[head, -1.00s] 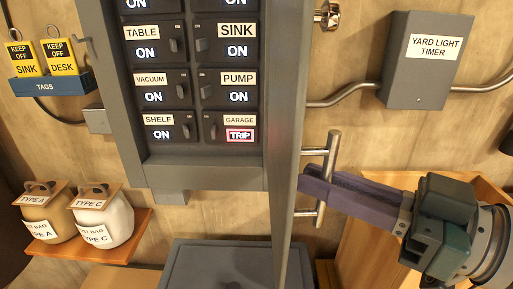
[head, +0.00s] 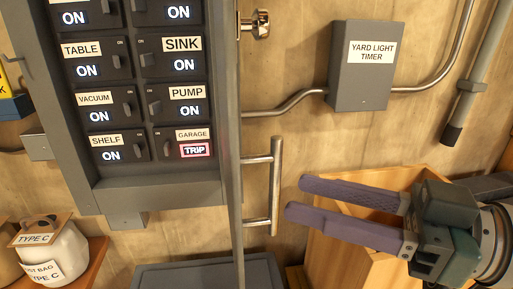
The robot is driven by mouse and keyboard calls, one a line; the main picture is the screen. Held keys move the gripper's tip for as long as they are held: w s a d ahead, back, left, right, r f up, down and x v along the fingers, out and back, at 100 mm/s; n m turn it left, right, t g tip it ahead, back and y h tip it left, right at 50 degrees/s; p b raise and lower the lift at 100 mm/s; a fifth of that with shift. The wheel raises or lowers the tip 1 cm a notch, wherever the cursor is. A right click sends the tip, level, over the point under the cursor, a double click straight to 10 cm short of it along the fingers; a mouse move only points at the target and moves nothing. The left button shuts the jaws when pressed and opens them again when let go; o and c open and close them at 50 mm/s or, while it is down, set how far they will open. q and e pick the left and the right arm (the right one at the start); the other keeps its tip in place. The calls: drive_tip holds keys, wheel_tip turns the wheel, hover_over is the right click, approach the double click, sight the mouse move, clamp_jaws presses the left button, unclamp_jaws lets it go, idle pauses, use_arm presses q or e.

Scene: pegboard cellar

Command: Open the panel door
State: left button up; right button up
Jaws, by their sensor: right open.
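The grey panel door (head: 229,150) stands swung out from the breaker panel (head: 88,190) and shows nearly edge-on. The breaker switches inside the panel are exposed. A metal bar handle (head: 276,187) sits on the right side of the door, upright. My right gripper (head: 298,197) is open, with its two purple fingers spread just right of the handle and pointing at it. Nothing is between the fingers, and they look apart from the handle. My left gripper is not in view.
A yard light timer box (head: 362,88) with conduit is on the wall at upper right. A wooden crate (head: 350,262) is behind and below my right gripper. A grey bin (head: 205,275) stands below the panel.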

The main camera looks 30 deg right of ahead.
drive_tip(key=v, duration=0.5)
drive_tip(key=shift+s+d, duration=0.1)
drive_tip(key=shift+d, duration=0.05)
idle(0.3)
